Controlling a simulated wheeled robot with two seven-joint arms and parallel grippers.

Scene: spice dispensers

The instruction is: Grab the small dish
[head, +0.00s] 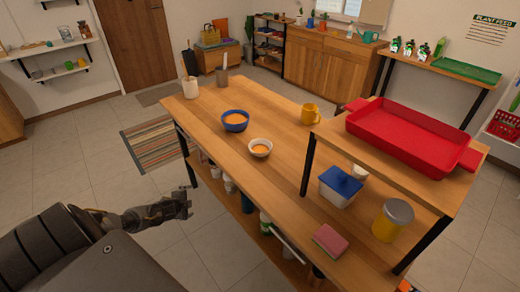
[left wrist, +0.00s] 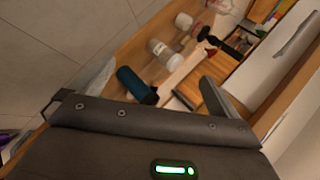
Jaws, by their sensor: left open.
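The small dish (head: 260,148) is a white bowl with orange contents on the wooden table, near its middle. A larger blue bowl (head: 235,121) with orange contents stands just behind it to the left. My left gripper (head: 188,202) is open and empty, off the table's left edge and lower left of the small dish, well apart from it. The left wrist view shows no dish, only lower-shelf items such as a teal bottle (left wrist: 137,85) and a white jar (left wrist: 164,51). My right gripper is in neither view.
On the table stand a yellow mug (head: 310,114), a blue-lidded container (head: 340,186), a yellow canister (head: 392,220) and a pink sponge (head: 330,240). A raised shelf with a red tray (head: 412,137) covers the right side. Tabletop around the small dish is clear.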

